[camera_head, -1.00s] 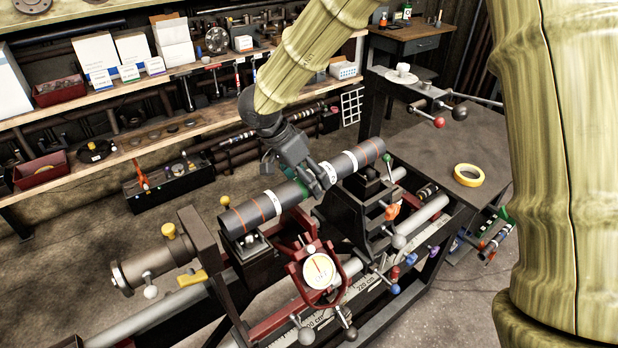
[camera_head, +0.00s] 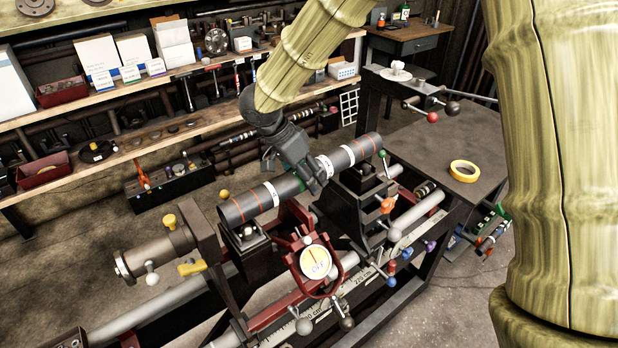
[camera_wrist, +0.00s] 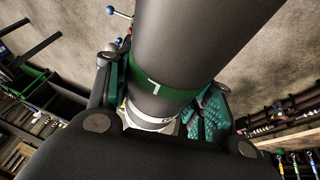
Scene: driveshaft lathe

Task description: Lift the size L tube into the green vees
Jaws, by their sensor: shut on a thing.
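The tube (camera_head: 252,203) is dark grey with orange rings and white bands. It lies lengthwise above the lathe, its right end higher in the picture. The wrist view shows its green band marked L (camera_wrist: 155,84). My gripper (camera_head: 312,181) is shut on the tube near its middle; green pads show beside it in the wrist view (camera_wrist: 205,115). A left support (camera_head: 245,241) and a right support (camera_head: 366,182) stand below the tube's two ends. They look dark, and I cannot make out green vees. I cannot tell whether the tube touches them.
A red-framed dial gauge (camera_head: 315,262) stands in front of the tube. A tailstock with a yellow knob (camera_head: 170,221) is at the left. A yellow tape ring (camera_head: 464,171) lies on the right-hand table. A loaded shelf (camera_head: 110,150) runs behind.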

